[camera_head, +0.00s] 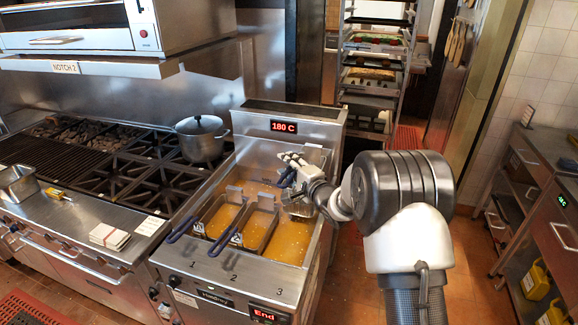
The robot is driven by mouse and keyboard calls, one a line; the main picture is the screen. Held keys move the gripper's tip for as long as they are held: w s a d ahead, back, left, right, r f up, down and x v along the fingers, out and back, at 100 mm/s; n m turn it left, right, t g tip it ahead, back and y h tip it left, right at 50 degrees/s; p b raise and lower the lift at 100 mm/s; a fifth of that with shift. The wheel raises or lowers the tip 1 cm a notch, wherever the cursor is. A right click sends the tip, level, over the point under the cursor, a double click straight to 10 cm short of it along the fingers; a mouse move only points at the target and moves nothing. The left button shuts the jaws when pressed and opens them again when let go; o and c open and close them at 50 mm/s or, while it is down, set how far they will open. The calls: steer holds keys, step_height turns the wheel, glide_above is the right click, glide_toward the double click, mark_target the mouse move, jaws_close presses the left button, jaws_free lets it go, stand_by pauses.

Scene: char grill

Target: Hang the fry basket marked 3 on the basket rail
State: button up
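The fryer (230,277) is filled with amber oil, and the numbers 1, 2 and 3 are on its front edge. Two wire baskets with blue handles, the left basket (219,212) and the middle basket (256,225), sit in the oil. Whether the fingers are closed on the handle is unclear. The basket rail is not clearly distinguishable.
A temperature display (283,127) reads 180 C on the back panel. A lidded pot (202,138) stands on the burners left of the fryer. A tray rack (373,75) stands behind.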

steer(key=s+d+r+n+g+h, duration=0.1)
steer(key=s+d+r+n+h, duration=0.15)
steer(key=s+d, duration=0.4)
steer(key=s+d+r+n+g+h, duration=0.1)
steer(key=s+d+r+g+h, duration=0.15)
steer(key=s, duration=0.65)
steer(key=s+d+r+n+h, duration=0.25)
steer(key=s+d+r, duration=0.2)
steer(key=s, duration=0.35)
steer(key=s+a+f+n+g, duration=0.1)
steer(key=s+f+n+g, duration=0.1)
steer(key=s, duration=1.2)
steer(key=s+a+f+n+g, duration=0.1)
steer(key=s+n+g, duration=0.4)
steer(key=s, duration=0.9)
steer(key=shift+s+f+n+b, duration=0.15)
steer(key=shift+f+n+b, duration=0.25)
steer(key=shift+f, duration=0.3)
